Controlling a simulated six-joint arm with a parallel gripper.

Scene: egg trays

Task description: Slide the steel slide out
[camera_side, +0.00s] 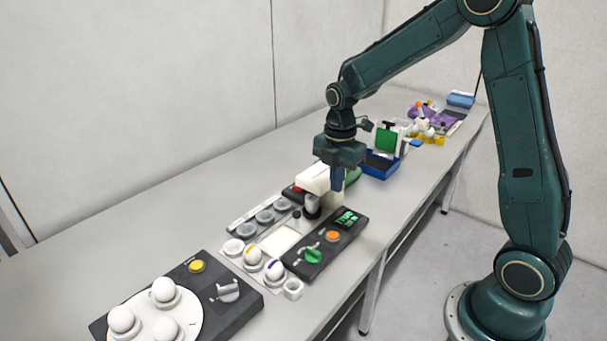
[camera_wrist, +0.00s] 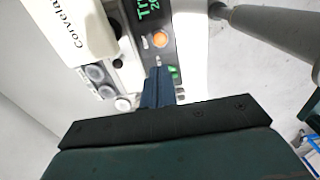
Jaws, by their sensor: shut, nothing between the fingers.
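My gripper (camera_side: 338,188) points down with its fingers closed and empty, beside the front of a white machine head (camera_side: 313,177). In the wrist view the closed blue fingers (camera_wrist: 157,80) lie over the machine, just below an orange button (camera_wrist: 160,40). A small pale metal-looking tab (camera_wrist: 158,61) shows right by the fingertips; I cannot tell whether it is the steel slide or whether the fingers touch it. No other part is clearly the steel slide.
A dark panel (camera_side: 300,268) carries a green display, orange button and green knob. Eggs (camera_side: 253,254) stand in cups beside it. A dark box (camera_side: 245,300) with a white egg disc (camera_side: 150,338) is at front left. A blue tray (camera_side: 378,170) lies behind. The table's left side is clear.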

